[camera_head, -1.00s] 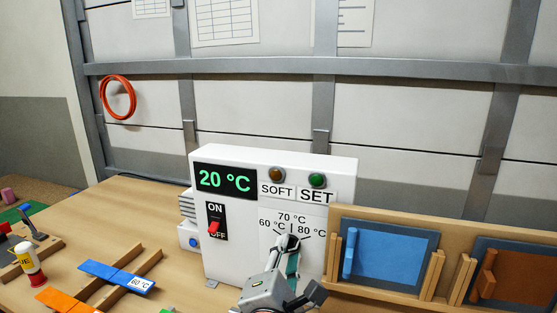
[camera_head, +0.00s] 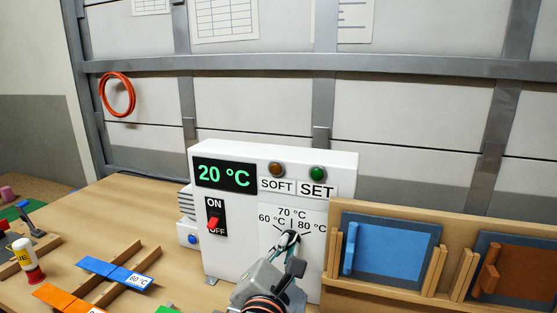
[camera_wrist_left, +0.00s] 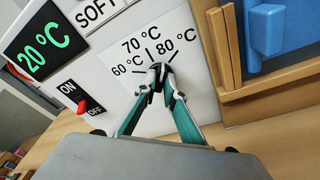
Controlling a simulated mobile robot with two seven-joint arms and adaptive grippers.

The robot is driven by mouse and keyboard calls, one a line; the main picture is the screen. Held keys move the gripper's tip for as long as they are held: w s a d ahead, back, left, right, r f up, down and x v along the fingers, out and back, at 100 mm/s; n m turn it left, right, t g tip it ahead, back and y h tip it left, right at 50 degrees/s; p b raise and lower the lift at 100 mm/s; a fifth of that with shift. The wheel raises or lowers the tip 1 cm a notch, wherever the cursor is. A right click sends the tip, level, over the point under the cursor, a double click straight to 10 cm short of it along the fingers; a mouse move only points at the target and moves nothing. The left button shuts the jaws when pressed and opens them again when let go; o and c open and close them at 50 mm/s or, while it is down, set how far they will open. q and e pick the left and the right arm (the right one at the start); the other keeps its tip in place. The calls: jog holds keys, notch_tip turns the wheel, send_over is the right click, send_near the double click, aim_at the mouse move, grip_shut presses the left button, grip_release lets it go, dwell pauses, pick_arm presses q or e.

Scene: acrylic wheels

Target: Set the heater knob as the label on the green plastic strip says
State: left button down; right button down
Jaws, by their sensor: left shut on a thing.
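The white heater box (camera_head: 225,265) stands on the table with a display (camera_head: 225,178) reading 20 °C. Its dial scale (camera_head: 292,213) is marked 60, 70 and 80 °C. My left gripper (camera_head: 289,238) is at the dial, its fingertips closed together on the knob just below the 70 °C mark. In the left wrist view the fingertips (camera_wrist_left: 158,74) cover nearly all of the knob, so its setting is not clear. A green strip (camera_head: 167,310) barely shows at the bottom edge of the head view; no label on it is visible. My right gripper is not in view.
The red ON/OFF switch (camera_head: 214,223) and the SOFT (camera_head: 276,169) and SET (camera_head: 317,173) buttons are on the heater. A blue strip (camera_head: 100,267) labelled 60 °C and an orange strip (camera_head: 55,298) lie left. A wooden rack (camera_head: 380,205) with blue and brown panels stands close on the right.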

pick_arm(q)
jog(key=shift+n, duration=0.3)
jog(key=shift+f+n+b, duration=0.15)
jog(key=shift+n+b, duration=0.65)
jog(key=shift+n, duration=0.4)
jog(key=shift+n+h+b, duration=0.4)
jog(key=shift+n+b, duration=0.05)
jog(key=shift+n, duration=0.25)
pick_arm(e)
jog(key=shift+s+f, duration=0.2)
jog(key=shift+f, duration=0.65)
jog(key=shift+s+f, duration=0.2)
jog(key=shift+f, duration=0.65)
pick_arm(q)
jog(key=shift+g, duration=0.3)
